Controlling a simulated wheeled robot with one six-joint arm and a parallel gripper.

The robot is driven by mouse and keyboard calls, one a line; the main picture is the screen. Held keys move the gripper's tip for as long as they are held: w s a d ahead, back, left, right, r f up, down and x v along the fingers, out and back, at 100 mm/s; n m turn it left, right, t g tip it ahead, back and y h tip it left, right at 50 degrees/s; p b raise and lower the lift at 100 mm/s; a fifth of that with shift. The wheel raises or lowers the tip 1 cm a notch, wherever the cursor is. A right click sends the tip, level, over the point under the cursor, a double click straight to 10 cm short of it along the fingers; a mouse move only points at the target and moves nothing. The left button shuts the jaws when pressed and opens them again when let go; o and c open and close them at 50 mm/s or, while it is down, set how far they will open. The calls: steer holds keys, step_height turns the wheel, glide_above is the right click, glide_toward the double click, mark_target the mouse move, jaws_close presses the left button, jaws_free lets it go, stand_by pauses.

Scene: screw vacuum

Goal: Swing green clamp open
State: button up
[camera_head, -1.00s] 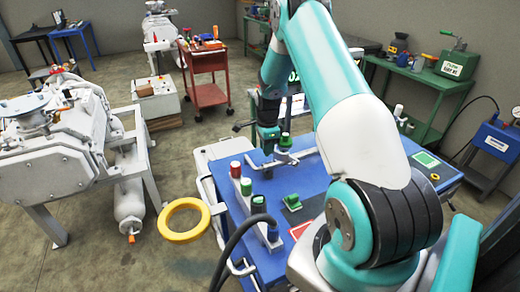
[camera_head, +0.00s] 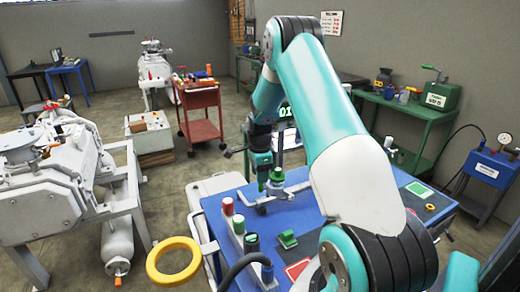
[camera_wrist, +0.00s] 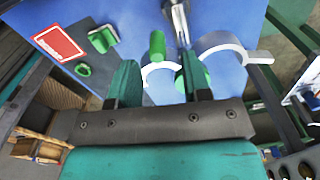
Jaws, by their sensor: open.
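The green clamp (camera_head: 277,174) stands at the far left part of the blue table (camera_head: 225,206), with a green upright handle and pale metal arms. In the wrist view its green handle (camera_wrist: 157,46) shows beyond and between my fingertips, with a pale curved bracket (camera_wrist: 160,72) below it. My gripper (camera_head: 263,188) points down beside the clamp's handle in the head view. In the wrist view my gripper (camera_wrist: 157,78) has its two green fingers apart and nothing visibly held. I cannot tell whether a finger touches the clamp.
A green block (camera_head: 288,239) and a red card (camera_head: 297,269) lie nearer on the table. A yellow ring (camera_head: 173,262) is at the lower left. A second pale curved bracket (camera_wrist: 225,45) shows right of the handle.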

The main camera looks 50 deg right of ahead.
step_height(320, 180, up, 14)
steer(key=b, duration=0.2)
steer(key=shift+b, duration=0.3)
steer(key=shift+c, duration=0.2)
